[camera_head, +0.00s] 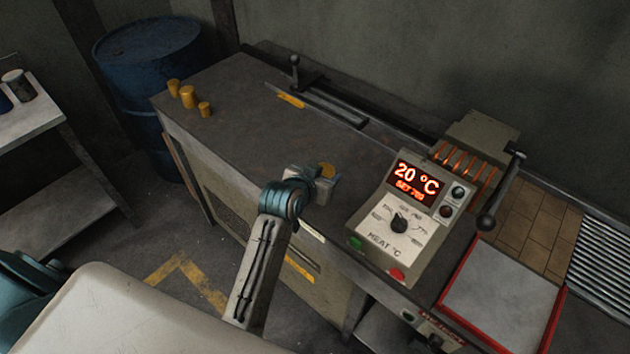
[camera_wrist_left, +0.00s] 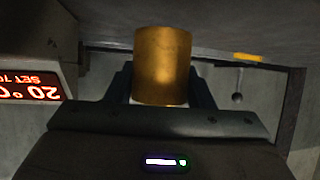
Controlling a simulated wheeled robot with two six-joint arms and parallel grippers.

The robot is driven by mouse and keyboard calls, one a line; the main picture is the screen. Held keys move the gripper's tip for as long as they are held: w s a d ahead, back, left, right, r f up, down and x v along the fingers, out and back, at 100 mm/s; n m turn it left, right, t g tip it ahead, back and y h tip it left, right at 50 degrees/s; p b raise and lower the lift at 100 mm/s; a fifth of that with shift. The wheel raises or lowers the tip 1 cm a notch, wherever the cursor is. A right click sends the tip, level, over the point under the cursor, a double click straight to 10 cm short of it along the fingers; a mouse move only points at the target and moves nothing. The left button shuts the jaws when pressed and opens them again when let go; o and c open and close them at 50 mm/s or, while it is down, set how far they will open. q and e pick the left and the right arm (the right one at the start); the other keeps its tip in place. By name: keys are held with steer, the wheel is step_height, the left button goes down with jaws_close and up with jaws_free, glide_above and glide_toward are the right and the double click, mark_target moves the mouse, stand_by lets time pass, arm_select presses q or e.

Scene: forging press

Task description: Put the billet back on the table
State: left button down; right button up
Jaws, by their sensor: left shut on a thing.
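A brass-coloured cylindrical billet (camera_wrist_left: 162,66) is between the fingers of my left gripper (camera_head: 322,178). In the wrist view it fills the middle, with a dark finger on each side. In the head view only the billet's top (camera_head: 327,169) shows beside the gripper, over the front part of the grey table (camera_head: 240,110). I cannot tell whether the billet touches the table. Several other brass billets (camera_head: 187,96) stand upright at the table's far left end. My right gripper is not in view.
A control box (camera_head: 400,220) reading 20 °C stands right of my left gripper. A red-edged plate (camera_head: 500,300) lies at right. The table's middle left is clear.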

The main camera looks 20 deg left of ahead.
mark_target(329, 165)
arm_select(q)
steer(key=w, duration=0.2)
steer(key=w+p, duration=0.1)
steer(key=w, duration=0.1)
steer(key=w+a, duration=0.1)
steer(key=w, duration=0.1)
steer(key=shift+w+p, duration=0.2)
steer(key=shift+p, duration=0.1)
steer(key=shift+w+f, duration=0.25)
steer(key=shift+w, duration=0.15)
step_height(329, 165, down, 3)
steer(key=shift+s+r+p, duration=0.1)
steer(key=shift+r+p, duration=0.1)
steer(key=shift+p, duration=0.65)
steer(key=shift+f, duration=0.4)
steer(key=c, duration=1)
jaws_free()
steer(key=shift+f, duration=0.25)
steer(key=o, duration=0.3)
steer(key=shift+o, duration=0.2)
steer(key=shift+s, duration=0.1)
steer(key=shift+r, duration=0.2)
